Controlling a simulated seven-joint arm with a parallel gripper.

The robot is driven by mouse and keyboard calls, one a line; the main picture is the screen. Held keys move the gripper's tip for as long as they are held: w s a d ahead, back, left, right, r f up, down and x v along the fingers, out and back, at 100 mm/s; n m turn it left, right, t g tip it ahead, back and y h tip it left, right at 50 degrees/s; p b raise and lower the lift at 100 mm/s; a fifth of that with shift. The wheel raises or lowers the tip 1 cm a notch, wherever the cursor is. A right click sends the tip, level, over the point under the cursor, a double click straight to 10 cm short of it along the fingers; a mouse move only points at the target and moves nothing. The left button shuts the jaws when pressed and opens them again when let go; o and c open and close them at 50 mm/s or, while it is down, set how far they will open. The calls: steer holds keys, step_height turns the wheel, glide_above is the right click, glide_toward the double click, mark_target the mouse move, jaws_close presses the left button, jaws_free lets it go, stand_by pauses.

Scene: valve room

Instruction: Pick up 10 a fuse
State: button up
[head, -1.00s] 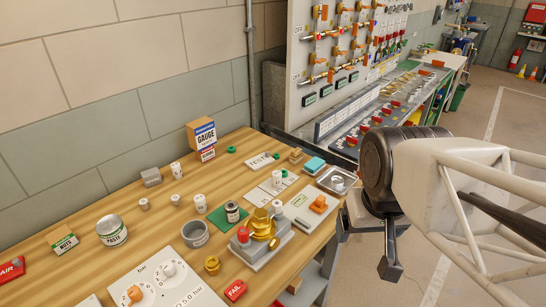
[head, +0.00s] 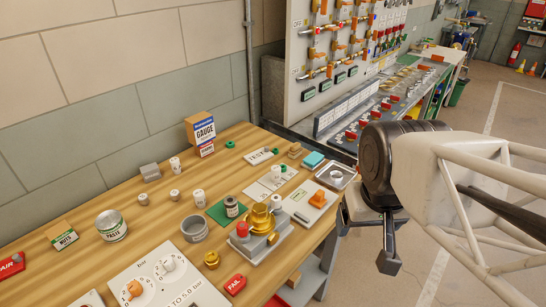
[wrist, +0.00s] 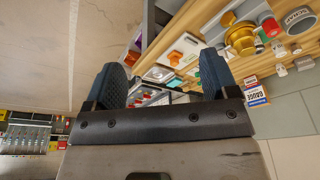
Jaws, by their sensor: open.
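Several small white cylinders with faint markings that could be fuses stand on the wooden table in the head view. One white cylinder (head: 175,164) is near the gauge box and another white cylinder (head: 198,197) is nearer the middle. Their ratings are too small to read, so I cannot tell which is the 10 A fuse. My gripper (head: 387,262) hangs off the table's right edge, apart from everything on it. In the wrist view my gripper (wrist: 163,76) has its two dark fingers wide apart with nothing between them.
A brass valve fixture (head: 261,222), a grey cup (head: 194,230), a paste tin (head: 111,226) and a gauge box (head: 201,131) crowd the table (head: 140,205). A metal tray (head: 335,177) sits at its right edge. A valve panel (head: 333,60) stands behind. Open floor lies right.

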steer(key=shift+c, duration=1)
steer(key=m+y, duration=1.4)
steer(key=m, duration=0.6)
glide_toward(278, 169)
steer(key=x, duration=0.4)
steer(key=shift+w+a, duration=0.25)
steer(key=shift+a, duration=0.1)
steer(key=shift+r, duration=0.1)
steer(key=shift+a+g+h, duration=0.1)
steer(key=shift+g+h, duration=0.2)
steer(key=shift+x, duration=1.2)
